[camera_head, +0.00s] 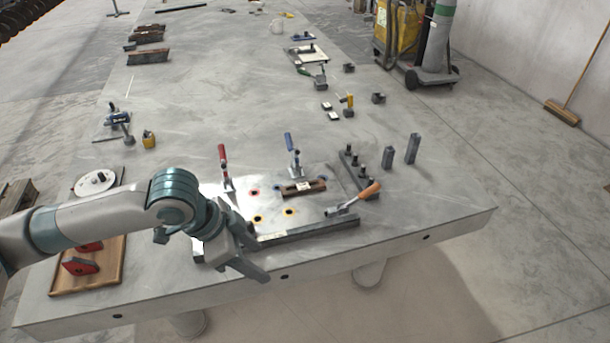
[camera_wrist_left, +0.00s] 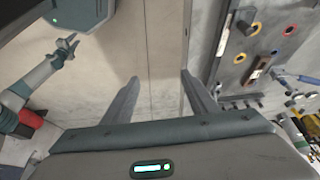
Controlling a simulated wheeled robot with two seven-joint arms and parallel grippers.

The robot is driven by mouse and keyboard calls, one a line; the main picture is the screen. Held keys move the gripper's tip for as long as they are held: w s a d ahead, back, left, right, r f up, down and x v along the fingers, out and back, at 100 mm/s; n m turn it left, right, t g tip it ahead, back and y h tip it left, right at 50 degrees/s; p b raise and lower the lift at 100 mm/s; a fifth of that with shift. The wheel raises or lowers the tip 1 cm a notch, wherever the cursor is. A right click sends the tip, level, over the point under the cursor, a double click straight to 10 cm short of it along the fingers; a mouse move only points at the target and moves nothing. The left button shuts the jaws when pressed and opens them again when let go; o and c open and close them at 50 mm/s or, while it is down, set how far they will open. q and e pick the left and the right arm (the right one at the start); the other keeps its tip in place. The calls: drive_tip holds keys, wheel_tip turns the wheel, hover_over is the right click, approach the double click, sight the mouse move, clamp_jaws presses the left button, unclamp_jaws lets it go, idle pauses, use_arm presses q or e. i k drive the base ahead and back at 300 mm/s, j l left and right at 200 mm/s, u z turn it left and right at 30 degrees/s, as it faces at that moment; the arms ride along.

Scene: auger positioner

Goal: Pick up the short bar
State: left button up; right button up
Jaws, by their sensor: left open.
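A short brown bar (camera_head: 303,187) with a pale label lies on the grey fixture plate (camera_head: 325,208). The bar also shows in the left wrist view (camera_wrist_left: 258,68), at the right. My left gripper (camera_head: 262,272) is open and empty, beyond the table's front edge and to the left of the bar. Its two fingers stand apart over the floor in the left wrist view (camera_wrist_left: 160,88). In that view an arm of mine at the left ends in a small gripper (camera_wrist_left: 68,45); its opening is too small to judge.
Red-handled (camera_head: 223,165) and blue-handled (camera_head: 294,155) clamps stand behind the bar, and an orange-handled clamp (camera_head: 350,202) lies to its right. Two dark posts (camera_head: 412,149) stand farther right. A wooden tray (camera_head: 112,270) holds red parts at left. A long rail borders the plate's front.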

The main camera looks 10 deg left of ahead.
sight(302, 188)
drive_tip(key=i, duration=1.3)
